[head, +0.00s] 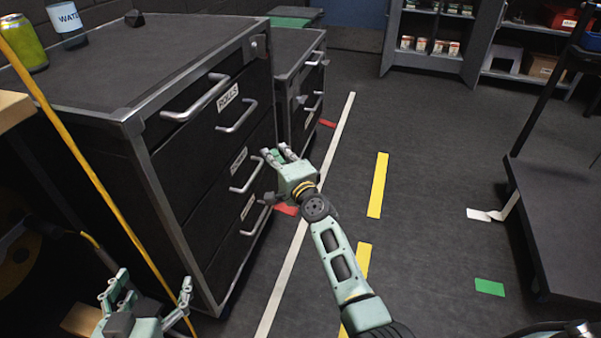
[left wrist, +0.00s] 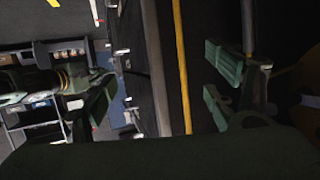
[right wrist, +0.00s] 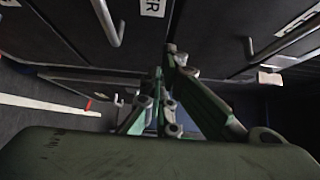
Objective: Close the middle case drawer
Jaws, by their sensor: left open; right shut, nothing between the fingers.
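A dark metal case (head: 140,130) stands at the left with stacked drawers and silver handles. A drawer low on its front (head: 218,182), with a white label and a bar handle (head: 246,175), lies between the one marked ROLLS (head: 215,122) and the lowest one (head: 225,240). Its front looks about level with its neighbours; I cannot tell if a small gap is left. My right gripper (head: 278,153) is shut and empty, beside this handle; contact is unclear. Its closed fingers show in the right wrist view (right wrist: 170,70). My left gripper (head: 150,285) is open and empty near the case's front corner.
A green can (head: 22,42) and a water can (head: 68,25) stand on the case top. A second drawer unit (head: 298,75) stands behind. A yellow pole (head: 95,175) slants past the case's left side.

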